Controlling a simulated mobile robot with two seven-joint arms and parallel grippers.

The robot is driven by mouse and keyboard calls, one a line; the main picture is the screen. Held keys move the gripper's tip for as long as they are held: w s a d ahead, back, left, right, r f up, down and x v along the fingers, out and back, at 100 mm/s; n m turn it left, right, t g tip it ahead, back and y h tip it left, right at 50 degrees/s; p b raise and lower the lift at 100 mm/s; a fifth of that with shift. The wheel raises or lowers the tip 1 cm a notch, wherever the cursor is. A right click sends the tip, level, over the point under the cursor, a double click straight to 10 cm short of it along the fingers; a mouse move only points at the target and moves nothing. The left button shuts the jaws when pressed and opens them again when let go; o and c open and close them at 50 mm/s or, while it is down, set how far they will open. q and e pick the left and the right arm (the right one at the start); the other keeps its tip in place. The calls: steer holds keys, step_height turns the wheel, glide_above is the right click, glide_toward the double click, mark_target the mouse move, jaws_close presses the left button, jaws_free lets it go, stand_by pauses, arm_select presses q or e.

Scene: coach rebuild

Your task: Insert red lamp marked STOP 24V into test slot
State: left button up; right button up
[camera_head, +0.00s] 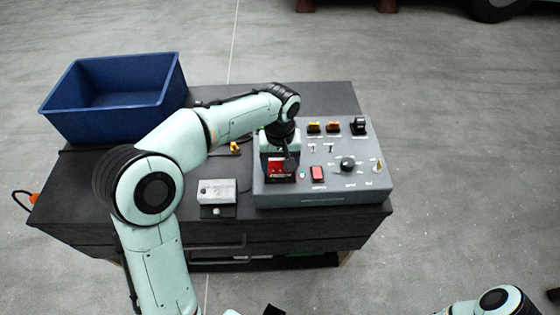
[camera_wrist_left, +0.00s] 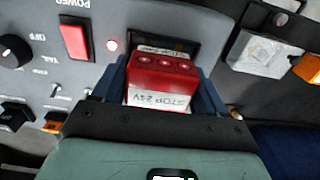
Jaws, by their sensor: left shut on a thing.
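The red lamp (camera_wrist_left: 162,80) has a white label reading STOP 24V, upside down in the left wrist view. My left gripper (camera_wrist_left: 160,92) is shut on it, with a blue finger on each side. The test slot (camera_wrist_left: 170,40) is a dark rectangular opening in the grey test panel (camera_wrist_left: 230,12), right at the lamp's far end. I cannot tell how deep the lamp sits in it. In the head view my left gripper (camera_head: 281,168) is over the panel's left part, and the lamp shows partly below it. My right gripper is not clearly in view.
A blue bin (camera_head: 113,125) stands at the bench's back left.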

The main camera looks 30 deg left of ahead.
arm_select(q)
steer(key=shift+f, duration=0.45)
arm_select(e)
steer(key=shift+s+f, duration=0.15)
steer(key=shift+f, duration=0.15)
arm_select(q)
steer(key=o, duration=0.8)
steer(key=shift+r, duration=0.1)
arm_select(e)
steer(key=shift+r, duration=0.1)
arm_select(q)
steer(key=shift+r+p, duration=1.7)
steer(key=shift+r, duration=1.25)
steer(key=shift+w+r+p, duration=0.1)
steer(key=shift+r+p, duration=1.25)
steer(key=shift+r, duration=1.2)
steer(key=shift+f, duration=0.1)
arm_select(e)
steer(key=w+r, duration=0.6)
steer(key=r, duration=0.2)
steer(key=shift+w+t, duration=0.15)
steer(key=shift+t, duration=0.15)
